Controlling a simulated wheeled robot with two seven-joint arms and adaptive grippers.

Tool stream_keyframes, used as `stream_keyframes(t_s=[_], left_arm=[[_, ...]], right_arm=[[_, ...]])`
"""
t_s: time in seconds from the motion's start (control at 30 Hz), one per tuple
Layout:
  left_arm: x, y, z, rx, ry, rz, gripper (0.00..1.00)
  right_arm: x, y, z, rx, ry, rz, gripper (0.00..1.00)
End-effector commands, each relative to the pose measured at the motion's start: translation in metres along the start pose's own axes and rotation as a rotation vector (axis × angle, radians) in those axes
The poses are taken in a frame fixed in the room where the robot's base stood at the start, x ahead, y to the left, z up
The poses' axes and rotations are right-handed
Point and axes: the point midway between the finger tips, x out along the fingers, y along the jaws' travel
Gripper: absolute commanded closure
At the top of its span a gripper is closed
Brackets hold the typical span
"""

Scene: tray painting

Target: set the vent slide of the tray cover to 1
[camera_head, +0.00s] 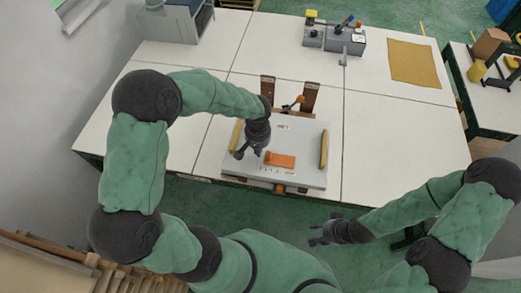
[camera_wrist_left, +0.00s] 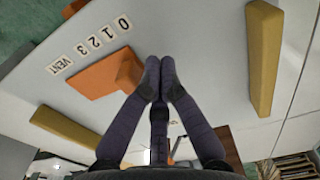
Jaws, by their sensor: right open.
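The grey tray cover (camera_head: 300,135) lies on the white table, with yellow bars along two sides. The orange vent slide (camera_head: 280,160) is on it; in the left wrist view the slide (camera_wrist_left: 95,80) has a raised block at one end. Beside it are a VENT label (camera_wrist_left: 60,65) and the marks 3, 2, 1 and 0 (camera_wrist_left: 124,23). My left gripper (camera_wrist_left: 160,72) has its fingertips together, close beside the raised block; I cannot tell whether they touch it. My right gripper (camera_head: 318,236) is open and empty, off the table's front edge.
Yellow bars (camera_head: 324,150) stand on the cover's sides. Brown upright posts (camera_head: 309,97) are behind it. A grey device (camera_head: 335,40) and a yellow mat (camera_head: 413,63) lie at the back. The table right of the cover is clear.

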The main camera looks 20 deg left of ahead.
Motion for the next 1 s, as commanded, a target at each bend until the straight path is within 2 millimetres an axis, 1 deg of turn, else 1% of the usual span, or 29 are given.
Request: stream_keyframes(t_s=[0.17,0.27,1.0], left_arm=[[-0.001,-0.004,0.000,0.000,0.000,0.000,1.00],[-0.007,-0.003,0.000,0.000,0.000,0.000,1.00],[-0.083,-0.003,0.000,0.000,0.001,0.000,1.00]], right_arm=[[-0.001,0.000,0.000,0.000,0.000,0.000,0.52],[-0.005,-0.002,0.000,0.000,0.000,0.000,0.52],[-0.053,-0.019,0.002,0.000,0.000,0.000,0.52]])
